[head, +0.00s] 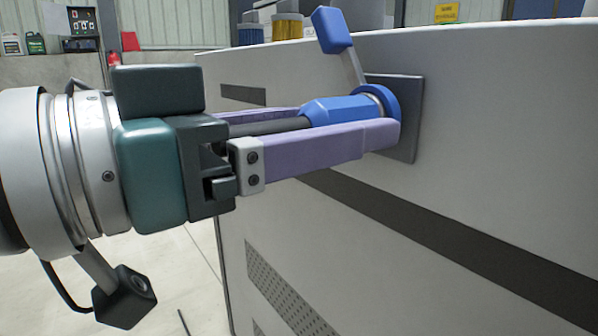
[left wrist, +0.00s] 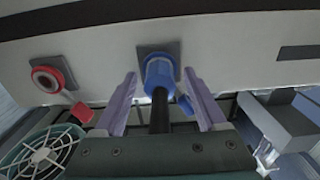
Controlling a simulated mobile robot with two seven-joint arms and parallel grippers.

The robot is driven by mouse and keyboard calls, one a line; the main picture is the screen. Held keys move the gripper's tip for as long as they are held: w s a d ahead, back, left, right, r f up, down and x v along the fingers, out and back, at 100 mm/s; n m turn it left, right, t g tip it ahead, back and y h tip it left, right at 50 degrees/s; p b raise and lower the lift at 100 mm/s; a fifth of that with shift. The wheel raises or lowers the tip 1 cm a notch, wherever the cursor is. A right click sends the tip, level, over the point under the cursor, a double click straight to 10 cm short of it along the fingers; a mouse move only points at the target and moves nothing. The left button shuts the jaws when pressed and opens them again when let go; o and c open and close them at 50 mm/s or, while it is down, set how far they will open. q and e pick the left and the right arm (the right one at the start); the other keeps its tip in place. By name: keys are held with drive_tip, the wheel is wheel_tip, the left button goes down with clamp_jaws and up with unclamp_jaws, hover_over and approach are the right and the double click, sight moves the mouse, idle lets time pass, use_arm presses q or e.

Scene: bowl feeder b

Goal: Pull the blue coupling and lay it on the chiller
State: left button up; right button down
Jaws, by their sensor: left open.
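The blue coupling (head: 345,110) sits on a grey square plate (head: 408,140) on the side of the white chiller (head: 490,120). A black hose (head: 265,127) runs from it back between my fingers. A blue-ended lever (head: 332,30) rises from the plate on a grey stem. My left gripper (head: 375,118) is open, with its lilac fingers on either side of the coupling. In the left wrist view the coupling (left wrist: 158,73) lies between the fingertips (left wrist: 160,76), with visible gaps on both sides. The near finger partly hides it in the head view. My right gripper is out of view.
The left wrist view shows a red coupling (left wrist: 47,80) on its own plate to the left, with a red lever end (left wrist: 82,112). Yellow-topped containers (head: 287,27) show at the chiller's far top edge. Open floor (head: 175,270) lies at the lower left.

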sight(246, 136)
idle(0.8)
use_arm(q)
clamp_jaws()
idle(0.4)
drive_tip(key=shift+s, duration=0.1)
drive_tip(key=shift+a+r, duration=0.1)
drive_tip(key=shift+a, duration=0.05)
drive_tip(key=shift+b+v, duration=0.35)
drive_tip(key=shift+v, duration=1.7)
drive_tip(key=shift+s+a, duration=0.4)
